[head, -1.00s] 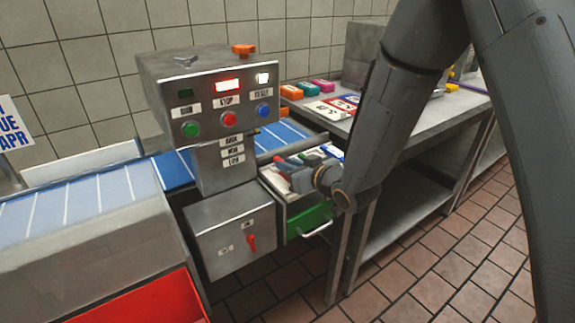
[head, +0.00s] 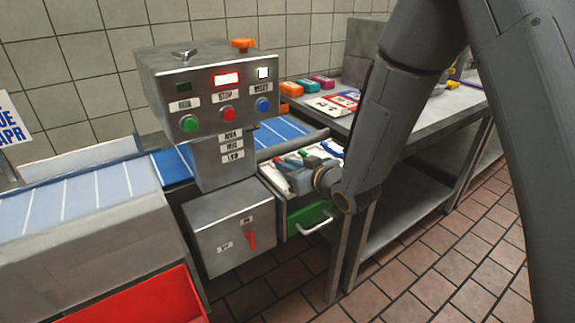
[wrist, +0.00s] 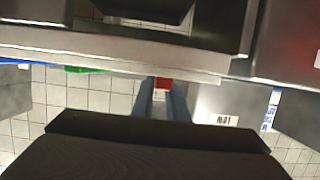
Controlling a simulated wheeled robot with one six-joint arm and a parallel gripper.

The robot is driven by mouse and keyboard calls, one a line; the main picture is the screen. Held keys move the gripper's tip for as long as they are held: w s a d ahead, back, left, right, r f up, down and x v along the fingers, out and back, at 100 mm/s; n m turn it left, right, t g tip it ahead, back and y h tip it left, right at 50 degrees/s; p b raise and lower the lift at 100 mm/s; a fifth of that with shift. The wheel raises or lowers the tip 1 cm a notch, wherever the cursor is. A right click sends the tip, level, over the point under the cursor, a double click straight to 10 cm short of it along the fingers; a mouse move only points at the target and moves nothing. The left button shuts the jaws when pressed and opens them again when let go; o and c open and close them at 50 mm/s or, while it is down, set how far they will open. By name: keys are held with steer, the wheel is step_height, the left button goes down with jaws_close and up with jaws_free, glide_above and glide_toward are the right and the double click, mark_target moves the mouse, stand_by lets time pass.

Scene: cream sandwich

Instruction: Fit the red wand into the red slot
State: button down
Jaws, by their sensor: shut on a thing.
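My gripper (head: 299,181) is over the open drawer (head: 293,215), pointing left and away. In the wrist view, my gripper's two blue-grey fingers (wrist: 163,91) are shut on a small red piece, which I take to be the red wand (wrist: 162,83). Only its end shows between the fingertips; the rest is hidden. In the head view a bit of red (head: 282,166) shows near the gripper's tip, too small to tell what it is. Small green and blue parts lie at the drawer's far side. I cannot make out the red slot.
A steel control box (head: 207,95) with buttons stands left of the drawer, above a blue conveyor (head: 85,190). A steel table (head: 425,110) with coloured blocks and cards is at the right. A red bin (head: 140,300) is at front left. Tiled floor at right is clear.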

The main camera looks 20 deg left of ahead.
steer(key=shift+f, duration=0.2)
steer(key=c, duration=1.7)
jaws_free()
steer(key=shift+o, duration=0.2)
steer(key=b+v, duration=0.1)
steer(key=v, duration=0.7)
